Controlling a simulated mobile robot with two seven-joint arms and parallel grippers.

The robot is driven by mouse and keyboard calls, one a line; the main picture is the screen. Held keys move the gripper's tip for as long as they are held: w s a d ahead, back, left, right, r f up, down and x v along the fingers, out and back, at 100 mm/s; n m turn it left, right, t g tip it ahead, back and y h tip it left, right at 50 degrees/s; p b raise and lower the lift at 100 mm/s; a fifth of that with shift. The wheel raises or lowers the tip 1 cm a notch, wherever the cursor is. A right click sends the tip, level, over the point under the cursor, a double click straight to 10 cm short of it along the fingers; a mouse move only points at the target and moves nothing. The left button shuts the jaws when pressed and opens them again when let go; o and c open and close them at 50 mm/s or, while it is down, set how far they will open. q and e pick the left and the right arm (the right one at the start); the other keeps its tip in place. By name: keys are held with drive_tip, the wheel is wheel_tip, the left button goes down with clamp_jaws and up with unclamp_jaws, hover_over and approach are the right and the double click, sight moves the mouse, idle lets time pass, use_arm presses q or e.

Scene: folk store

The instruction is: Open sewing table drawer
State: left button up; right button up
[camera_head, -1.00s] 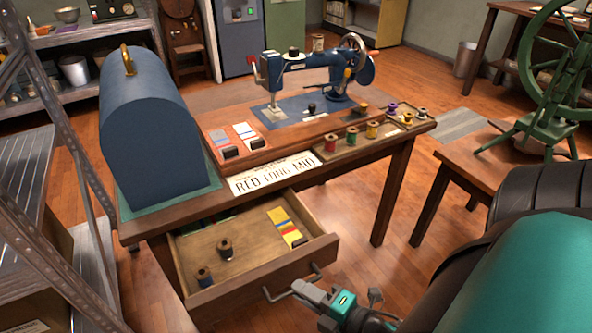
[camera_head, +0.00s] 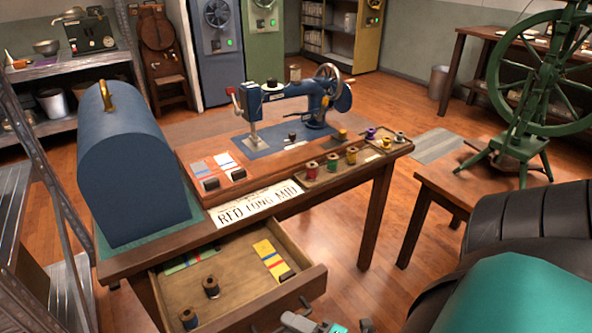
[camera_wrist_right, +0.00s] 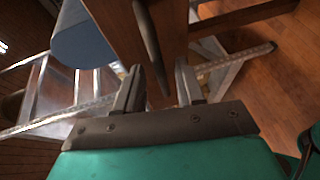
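The sewing table (camera_head: 375,215) has its wooden drawer (camera_head: 225,290) pulled well out, showing thread spools (camera_head: 211,286) and flat coloured cards (camera_head: 270,260) inside. The drawer front is partly cut off by the bottom edge of the head view. A dark bar handle (camera_head: 305,303) shows at the drawer front. My right gripper (camera_head: 300,321) is at the handle, low in the head view. In the right wrist view, the right gripper's fingers (camera_wrist_right: 158,92) stand apart, with a dark bar (camera_wrist_right: 150,45) reaching between them; contact is unclear. My left gripper is out of view.
On the table stand a blue domed case (camera_head: 130,165), a blue sewing machine (camera_head: 300,95) and a tray of spools (camera_head: 345,165). A metal shelf (camera_head: 35,200) is close on the left. A small table (camera_head: 440,185) with a green spinning wheel (camera_head: 525,130) stands right. Floor between the tables is clear.

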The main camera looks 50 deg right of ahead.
drive_tip(key=p+v, duration=0.1)
drive_tip(key=v, duration=1.2)
drive_tip(key=shift+r, duration=0.1)
